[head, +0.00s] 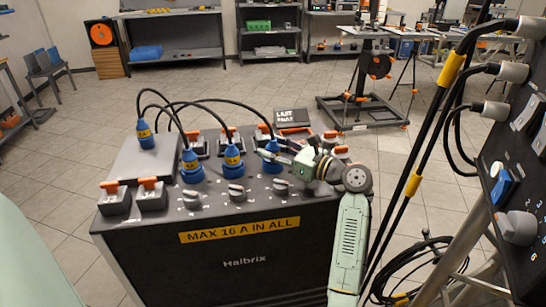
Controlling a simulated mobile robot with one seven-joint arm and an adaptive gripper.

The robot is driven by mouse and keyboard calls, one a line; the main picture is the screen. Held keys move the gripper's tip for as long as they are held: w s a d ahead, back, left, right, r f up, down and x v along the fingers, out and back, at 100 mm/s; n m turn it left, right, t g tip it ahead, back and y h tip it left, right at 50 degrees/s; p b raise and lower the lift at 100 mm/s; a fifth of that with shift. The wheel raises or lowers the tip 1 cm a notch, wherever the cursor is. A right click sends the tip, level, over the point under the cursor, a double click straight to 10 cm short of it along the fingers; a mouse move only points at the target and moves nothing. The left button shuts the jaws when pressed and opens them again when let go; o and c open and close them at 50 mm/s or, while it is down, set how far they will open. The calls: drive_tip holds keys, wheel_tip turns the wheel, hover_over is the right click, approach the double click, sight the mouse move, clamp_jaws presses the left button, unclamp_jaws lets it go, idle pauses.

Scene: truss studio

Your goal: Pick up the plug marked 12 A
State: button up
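Several blue plugs with yellow labels and black cables are on and beside a black power box (230,262). One plug (147,138) stands on the grey raised surface at the left. Two plugs, the left one (190,160) and the middle one (233,156), sit upright in blue sockets along the box top. The rightmost plug (272,163) sits at a third socket. The labels are too small to read, so I cannot tell which is marked 12 A. My gripper (277,154) reaches from the right to the rightmost plug, partly covering it; whether its fingers grip is unclear.
Orange-levered switches (150,194) and grey knobs (236,192) line the box top. A small dark sign (292,115) stands at its back. A panel (520,170) with plugs and hanging cables rises at the right.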

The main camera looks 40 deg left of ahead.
clamp_jaws()
idle(0.3)
drive_tip(key=shift+r, duration=0.1)
